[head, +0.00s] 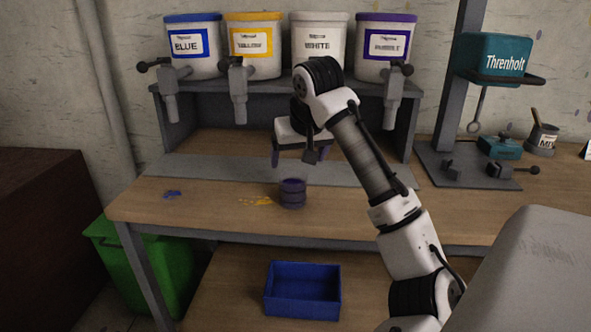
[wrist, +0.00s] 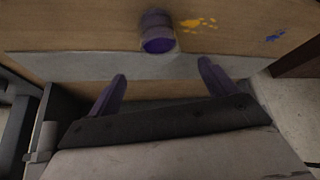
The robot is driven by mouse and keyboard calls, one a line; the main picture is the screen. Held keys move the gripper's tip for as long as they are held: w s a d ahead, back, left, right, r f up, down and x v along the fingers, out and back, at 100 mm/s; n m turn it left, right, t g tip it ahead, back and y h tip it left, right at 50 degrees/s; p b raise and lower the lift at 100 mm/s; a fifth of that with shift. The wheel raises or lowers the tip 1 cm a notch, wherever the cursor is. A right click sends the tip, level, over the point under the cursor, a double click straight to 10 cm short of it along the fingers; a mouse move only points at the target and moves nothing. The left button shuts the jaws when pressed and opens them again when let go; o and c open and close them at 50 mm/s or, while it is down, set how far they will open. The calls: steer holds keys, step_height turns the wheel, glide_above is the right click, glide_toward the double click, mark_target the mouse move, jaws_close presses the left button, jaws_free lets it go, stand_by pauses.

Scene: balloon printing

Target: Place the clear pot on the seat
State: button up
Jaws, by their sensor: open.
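The small pot (head: 292,194) stands upright on the wooden bench, left of centre, and looks dark purple, so its clear wall is hard to make out. In the wrist view the pot (wrist: 156,28) is at the top middle, with purple showing in its round mouth. My gripper (head: 296,160) hangs above and behind the pot, open and empty. Its purple fingers (wrist: 161,72) are spread wide in the wrist view, apart from the pot. The seat is not plain; dark fittings (head: 466,170) lie on the base of the teal Threnholt machine (head: 492,55) at right.
Blue (head: 192,48), yellow (head: 253,48), white (head: 318,40) and purple (head: 385,48) paint tubs stand on a grey shelf with taps below. Paint splashes mark the bench. A blue bin (head: 302,292) is below; a small tin (head: 542,140) stands far right.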

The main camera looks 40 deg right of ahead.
steer(key=shift+v, duration=2.05)
